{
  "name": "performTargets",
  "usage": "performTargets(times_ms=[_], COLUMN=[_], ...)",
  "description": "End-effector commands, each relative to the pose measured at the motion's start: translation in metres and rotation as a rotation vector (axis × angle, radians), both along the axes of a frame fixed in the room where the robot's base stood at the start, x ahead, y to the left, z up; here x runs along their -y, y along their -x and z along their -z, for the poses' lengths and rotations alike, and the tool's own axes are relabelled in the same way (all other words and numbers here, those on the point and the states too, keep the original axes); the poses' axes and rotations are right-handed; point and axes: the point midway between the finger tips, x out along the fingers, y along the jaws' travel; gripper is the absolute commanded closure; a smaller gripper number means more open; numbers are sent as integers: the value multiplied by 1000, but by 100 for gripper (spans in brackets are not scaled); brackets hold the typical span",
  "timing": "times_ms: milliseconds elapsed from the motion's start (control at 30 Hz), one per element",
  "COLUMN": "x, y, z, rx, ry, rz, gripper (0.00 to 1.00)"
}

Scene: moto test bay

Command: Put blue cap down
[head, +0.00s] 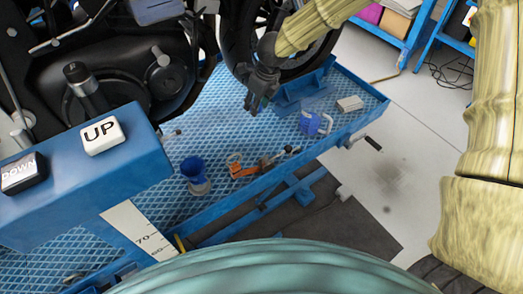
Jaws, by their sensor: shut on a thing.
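My gripper (254,104) hangs from my arm in the upper middle of the head view, pointing down in front of the motorcycle wheel. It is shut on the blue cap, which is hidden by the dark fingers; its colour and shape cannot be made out. The gripper appears above the blue lift platform (222,132); its exact height is hard to tell. A blue jug (311,124) with a pale handle stands on the platform to the right of the gripper.
A blue funnel-like container (194,172), an orange item (237,166) and a small pale box (350,103) are on the platform. The motorcycle (125,75) fills the upper left. A blue control beam with UP (101,136) and DOWN (20,173) buttons crosses the left. Bare platform lies below the gripper.

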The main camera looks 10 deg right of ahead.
Motion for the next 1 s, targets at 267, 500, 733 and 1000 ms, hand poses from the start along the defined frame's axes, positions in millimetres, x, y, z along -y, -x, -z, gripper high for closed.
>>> performTargets(times_ms=[267, 500, 733, 1000], x=[0, 3, 7, 12], y=[1, 1, 2, 4], z=[27, 50, 74, 89], rx=[4, 3, 3, 2], ry=[4, 3, 0, -1], rz=[290, 581, 910, 1206], gripper=[80, 80, 80, 80])
